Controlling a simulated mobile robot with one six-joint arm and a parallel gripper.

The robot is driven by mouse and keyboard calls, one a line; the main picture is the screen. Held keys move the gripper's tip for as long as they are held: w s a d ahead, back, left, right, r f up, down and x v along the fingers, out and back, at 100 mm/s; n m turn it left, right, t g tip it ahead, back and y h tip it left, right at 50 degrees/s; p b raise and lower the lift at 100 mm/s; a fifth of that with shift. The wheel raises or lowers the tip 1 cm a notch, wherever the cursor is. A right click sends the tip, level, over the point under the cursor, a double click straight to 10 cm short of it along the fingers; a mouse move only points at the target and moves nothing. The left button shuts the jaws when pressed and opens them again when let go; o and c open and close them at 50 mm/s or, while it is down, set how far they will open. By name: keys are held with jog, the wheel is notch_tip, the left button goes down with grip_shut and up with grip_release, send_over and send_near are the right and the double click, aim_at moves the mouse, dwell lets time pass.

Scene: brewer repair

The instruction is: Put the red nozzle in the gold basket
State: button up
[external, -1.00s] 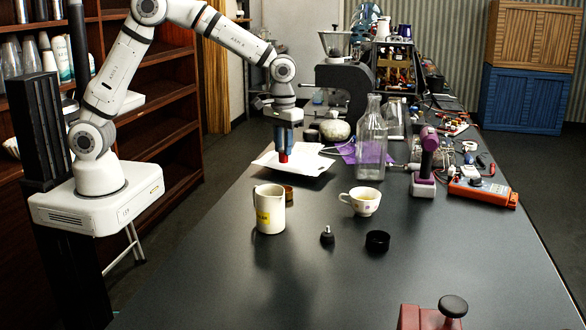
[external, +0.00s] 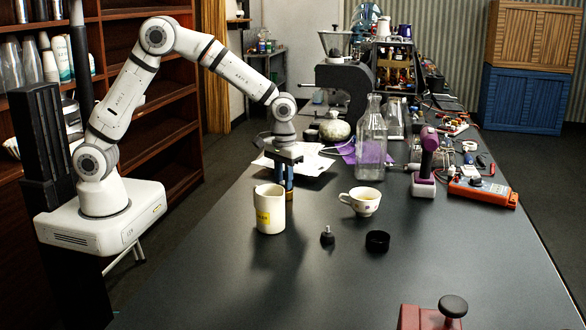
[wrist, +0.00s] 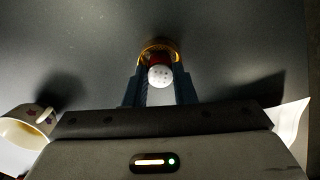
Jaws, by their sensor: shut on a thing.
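My gripper (external: 287,184) points down just behind the cream pitcher in the external view. In the wrist view its two fingers (wrist: 159,70) are shut on the red nozzle (wrist: 156,61), whose white dotted round face (wrist: 160,76) shows between them. The gold basket (wrist: 146,48) appears as a gold ring around the far side of the nozzle. A small brown part of the basket (external: 290,195) shows at the fingertips in the external view; the pitcher hides some of it. I cannot tell whether the nozzle is inside the basket or just above it.
The cream pitcher (external: 270,212) stands close in front of my gripper. A cup (external: 365,204) stands to the right, with a small dark part (external: 327,237) and a black ring (external: 377,242) nearby. White paper (external: 312,162) lies behind. The front table is mostly clear.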

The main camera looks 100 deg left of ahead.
aim_at(283, 182)
jog(key=shift+f, duration=0.1)
jog(key=o, duration=1.1)
jog(key=shift+c, duration=0.2)
notch_tip(283, 182, up, 7)
jog(key=p, duration=0.4)
jog(key=shift+p, duration=0.35)
